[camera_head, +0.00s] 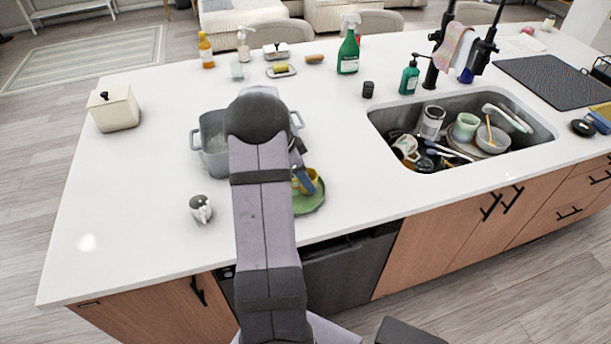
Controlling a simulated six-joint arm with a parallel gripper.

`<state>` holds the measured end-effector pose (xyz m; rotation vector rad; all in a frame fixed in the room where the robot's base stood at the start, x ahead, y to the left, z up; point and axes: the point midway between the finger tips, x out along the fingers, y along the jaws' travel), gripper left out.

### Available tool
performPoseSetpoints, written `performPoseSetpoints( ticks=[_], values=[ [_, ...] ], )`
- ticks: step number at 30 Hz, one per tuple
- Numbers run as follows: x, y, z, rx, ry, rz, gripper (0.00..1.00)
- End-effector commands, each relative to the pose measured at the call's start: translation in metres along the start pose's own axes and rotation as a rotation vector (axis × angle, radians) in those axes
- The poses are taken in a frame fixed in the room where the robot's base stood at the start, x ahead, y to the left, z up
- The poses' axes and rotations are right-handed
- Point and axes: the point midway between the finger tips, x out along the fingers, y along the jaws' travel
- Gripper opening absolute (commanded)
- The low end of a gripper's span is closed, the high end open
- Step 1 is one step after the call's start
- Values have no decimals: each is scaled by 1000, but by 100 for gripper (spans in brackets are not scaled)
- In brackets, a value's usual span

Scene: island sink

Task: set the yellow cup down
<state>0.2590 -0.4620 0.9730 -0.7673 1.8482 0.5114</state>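The yellow cup (313,181) shows in part just right of my arm, over a green plate (311,203) near the front edge of the counter. I cannot tell whether the cup touches the plate. A blue-grey piece (304,179) lies against the cup; I cannot tell whether it is part of my gripper or a separate thing. My arm hides most of my gripper, with only a dark part (297,152) near the cup showing. Whether its fingers are open or shut on the cup is hidden.
A grey pot (213,146) stands behind my arm. A small grey-and-white item (201,209) is at left, and a cream lidded box (114,108) farther left. The sink (379,123) at right holds several dishes. Bottles line the back. The counter's left front is clear.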

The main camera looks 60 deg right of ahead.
Motion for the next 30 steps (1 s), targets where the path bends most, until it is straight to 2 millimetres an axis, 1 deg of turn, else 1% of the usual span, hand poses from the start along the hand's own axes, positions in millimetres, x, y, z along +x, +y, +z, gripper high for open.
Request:
performPoseSetpoints(
  ticks=[6, 7, 8, 9, 17, 23, 26, 30],
  values=[
    [4, 0, 1, 0, 0, -1, 22],
    [2, 0, 1, 0, 0, 0, 53],
    [2, 0, 1, 0, 0, 0, 60],
    [2, 0, 1, 0, 0, 0, 65],
    [2, 0, 1, 0, 0, 0, 65],
    [-3, -1, 0, 0, 1, -2, 65],
    [-14, -2, 0, 0, 2, -5, 65],
    [-36, -2, 0, 1, 1, -7, 65]
  ],
)
